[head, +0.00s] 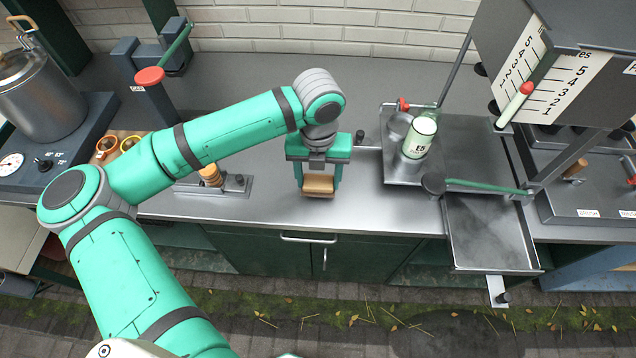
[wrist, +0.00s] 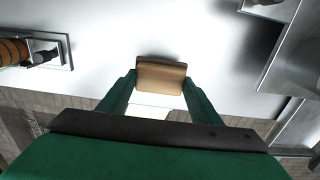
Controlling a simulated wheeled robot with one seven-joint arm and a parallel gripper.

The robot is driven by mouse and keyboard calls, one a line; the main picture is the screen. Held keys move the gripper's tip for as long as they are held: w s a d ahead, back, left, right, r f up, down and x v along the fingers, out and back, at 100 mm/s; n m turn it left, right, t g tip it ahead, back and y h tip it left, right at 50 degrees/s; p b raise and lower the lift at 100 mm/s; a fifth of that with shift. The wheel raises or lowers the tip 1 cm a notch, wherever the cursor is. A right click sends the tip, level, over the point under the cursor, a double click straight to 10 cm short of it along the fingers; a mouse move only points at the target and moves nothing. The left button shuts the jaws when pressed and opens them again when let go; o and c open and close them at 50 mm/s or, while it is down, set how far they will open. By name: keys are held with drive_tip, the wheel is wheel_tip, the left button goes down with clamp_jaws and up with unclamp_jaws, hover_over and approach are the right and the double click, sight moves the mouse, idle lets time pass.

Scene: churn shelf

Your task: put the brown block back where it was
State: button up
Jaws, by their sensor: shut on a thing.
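The brown block (head: 318,184) is between the fingers of my gripper (head: 318,189), near the front edge of the steel counter. It also shows in the wrist view (wrist: 161,76), with a green finger on each side, and my gripper (wrist: 160,92) is shut on it. I cannot tell whether the block touches the counter or is held a little above it. Its lower part and sides are partly hidden by the fingers.
Left of my gripper is a small metal fixture (head: 236,186) with a wooden piece (head: 211,175). The counter (head: 375,208) is bare around the block.

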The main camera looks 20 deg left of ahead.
sight(318, 182)
drive_tip(key=shift+f, duration=1.4)
drive_tip(key=shift+f, duration=0.15)
drive_tip(key=o, duration=1)
drive_tip(key=shift+s, duration=0.1)
drive_tip(key=shift+o, duration=0.2)
